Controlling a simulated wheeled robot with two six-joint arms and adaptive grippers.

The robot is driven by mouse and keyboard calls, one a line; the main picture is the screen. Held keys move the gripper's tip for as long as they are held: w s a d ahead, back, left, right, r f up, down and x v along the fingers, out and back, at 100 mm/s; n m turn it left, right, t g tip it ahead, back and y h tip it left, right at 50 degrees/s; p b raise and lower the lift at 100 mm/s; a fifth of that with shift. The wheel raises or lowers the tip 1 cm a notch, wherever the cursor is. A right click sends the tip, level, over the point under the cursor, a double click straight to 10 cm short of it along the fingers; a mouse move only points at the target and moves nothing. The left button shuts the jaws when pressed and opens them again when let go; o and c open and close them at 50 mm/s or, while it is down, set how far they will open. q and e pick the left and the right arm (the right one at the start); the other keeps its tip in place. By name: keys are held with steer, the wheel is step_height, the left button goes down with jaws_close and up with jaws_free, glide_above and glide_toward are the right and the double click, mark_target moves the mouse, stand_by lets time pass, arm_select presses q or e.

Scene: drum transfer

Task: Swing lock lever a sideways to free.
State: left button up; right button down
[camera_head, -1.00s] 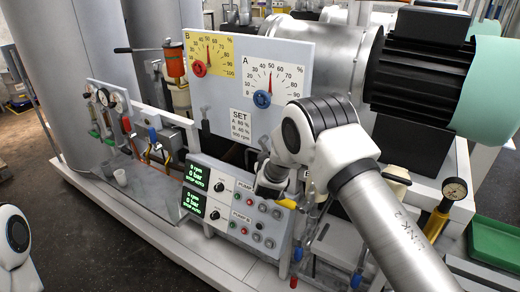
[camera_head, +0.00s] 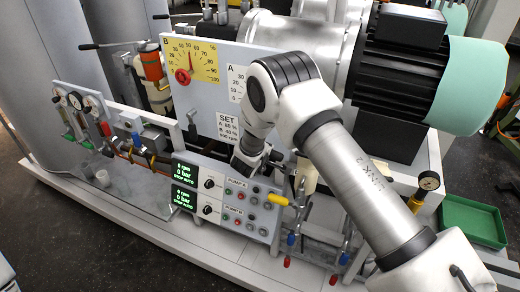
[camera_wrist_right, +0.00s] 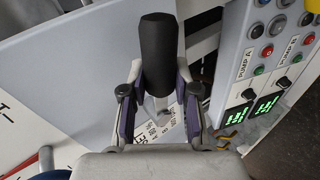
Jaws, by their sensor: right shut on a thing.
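Lock lever a (camera_wrist_right: 158,50) is a black, rounded handle on a pale metal stem in the right wrist view. My right gripper (camera_wrist_right: 158,82) is shut around it, one finger on each side. In the head view my right gripper (camera_head: 245,163) is just above the pump control panel and below the dial board. There my own arm and gripper hide the lever. My left gripper is not in view.
The dial board (camera_head: 203,98) stands behind my gripper, with a second dark lever (camera_head: 192,126) near its lower left. The pump control panel (camera_head: 227,203) is close below. Blue and red valve handles and pipes (camera_head: 300,215) lie to the right. A green tray (camera_head: 472,221) is farther right.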

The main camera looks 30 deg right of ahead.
steer(key=shift+r+n+g+h+p, duration=0.3)
steer(key=shift+r+n+g, duration=0.05)
steer(key=shift+n+g, duration=0.15)
steer(key=shift+d, duration=0.1)
steer(key=c, duration=0.9)
jaws_free()
steer(key=shift+s, duration=0.1)
steer(key=shift+o, duration=0.3)
steer(key=shift+d, duration=0.3)
steer(key=v, duration=1.2)
steer(key=shift+d, duration=0.1)
